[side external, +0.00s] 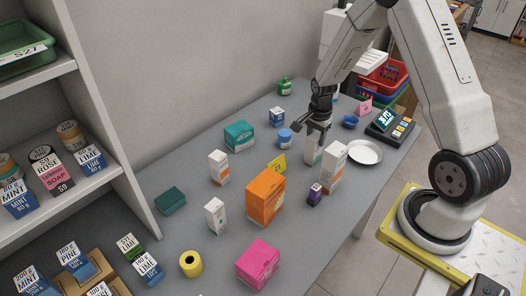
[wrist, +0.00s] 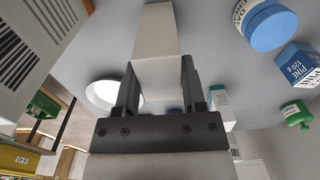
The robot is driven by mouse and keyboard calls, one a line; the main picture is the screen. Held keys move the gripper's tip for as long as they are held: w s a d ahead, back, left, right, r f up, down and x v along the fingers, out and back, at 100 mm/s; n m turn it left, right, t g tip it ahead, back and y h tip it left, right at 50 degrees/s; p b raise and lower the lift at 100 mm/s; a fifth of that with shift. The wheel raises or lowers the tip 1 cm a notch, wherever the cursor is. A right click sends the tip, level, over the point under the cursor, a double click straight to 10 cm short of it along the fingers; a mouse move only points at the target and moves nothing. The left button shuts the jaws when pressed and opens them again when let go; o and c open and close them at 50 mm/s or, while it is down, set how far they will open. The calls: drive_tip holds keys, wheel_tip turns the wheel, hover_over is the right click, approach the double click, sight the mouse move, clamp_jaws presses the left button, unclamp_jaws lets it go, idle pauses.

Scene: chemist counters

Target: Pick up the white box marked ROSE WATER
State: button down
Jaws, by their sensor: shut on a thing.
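My gripper (side external: 317,130) is pointed down over the counter and shut on a white box (side external: 312,153), which hangs or stands upright below the jaws. In the wrist view my gripper's two dark fingers (wrist: 160,82) press on opposite sides of the white box (wrist: 158,30). The faces turned to the wrist camera are plain, and no ROSE WATER marking can be read on it. I cannot tell whether its base touches the counter.
A taller white and orange box (side external: 332,168) stands close at the right of the held box. A yellow tag (side external: 276,165), an orange box (side external: 265,197) and a small purple bottle (side external: 314,194) are in front. A blue-lidded jar (side external: 285,137) is at the left, a white plate (side external: 365,152) at the right.

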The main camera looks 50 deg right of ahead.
drive_tip(key=shift+r, duration=4.85)
drive_tip(key=shift+w, duration=0.1)
